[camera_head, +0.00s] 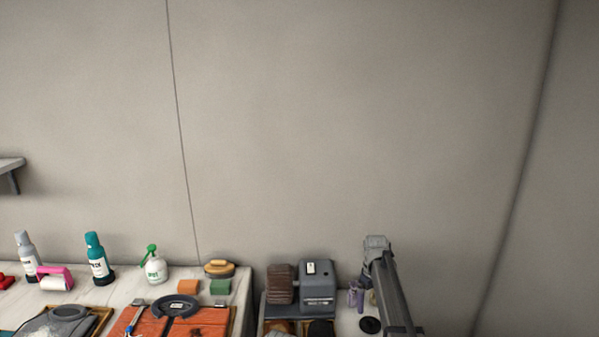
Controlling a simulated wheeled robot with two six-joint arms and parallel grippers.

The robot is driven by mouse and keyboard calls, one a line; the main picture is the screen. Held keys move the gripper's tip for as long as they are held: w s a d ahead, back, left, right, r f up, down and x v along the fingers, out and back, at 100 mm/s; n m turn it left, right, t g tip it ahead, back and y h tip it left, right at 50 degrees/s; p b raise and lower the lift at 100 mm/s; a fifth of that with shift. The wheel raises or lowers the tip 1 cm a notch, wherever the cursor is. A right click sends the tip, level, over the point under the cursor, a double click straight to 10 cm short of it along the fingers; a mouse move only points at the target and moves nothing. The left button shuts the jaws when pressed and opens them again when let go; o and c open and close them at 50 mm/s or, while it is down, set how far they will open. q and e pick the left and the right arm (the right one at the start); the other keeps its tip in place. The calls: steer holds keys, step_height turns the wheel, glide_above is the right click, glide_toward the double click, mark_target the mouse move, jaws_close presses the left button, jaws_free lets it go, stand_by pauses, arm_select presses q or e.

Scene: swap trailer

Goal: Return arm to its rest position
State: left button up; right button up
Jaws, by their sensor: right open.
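My right arm comes in from the bottom right edge. My right gripper (376,244) is at its far end, in front of the bare wall and above the right end of the work surface. It is open, and I see nothing held in it. Its fingers are too small to make out clearly. A purple item (356,297) stands just left of the arm, and a black round item (370,325) lies below it. My left gripper and arm are not in view.
A grey machine (318,288) and a brown stack (281,284) stand left of my right arm. Farther left, the light counter (134,290) holds a teal bottle (96,262), a green-topped spray bottle (155,267) and a brush (219,268). The wall area above is clear.

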mark_target(370, 319)
arm_select(q)
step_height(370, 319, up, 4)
steer(key=p, duration=0.3)
arm_select(e)
step_height(370, 319, up, 4)
arm_select(q)
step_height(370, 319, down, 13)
steer(key=b, duration=1.3)
arm_select(e)
steer(key=f, duration=1.3)
steer(key=shift+w+d+f, duration=0.1)
steer(key=shift+d+f, duration=0.1)
arm_select(q)
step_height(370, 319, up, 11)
steer(key=p, duration=1.1)
arm_select(e)
step_height(370, 319, up, 11)
steer(key=s, duration=0.1)
steer(key=shift+a, duration=0.25)
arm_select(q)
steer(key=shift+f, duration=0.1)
arm_select(e)
steer(key=shift+r, duration=0.1)
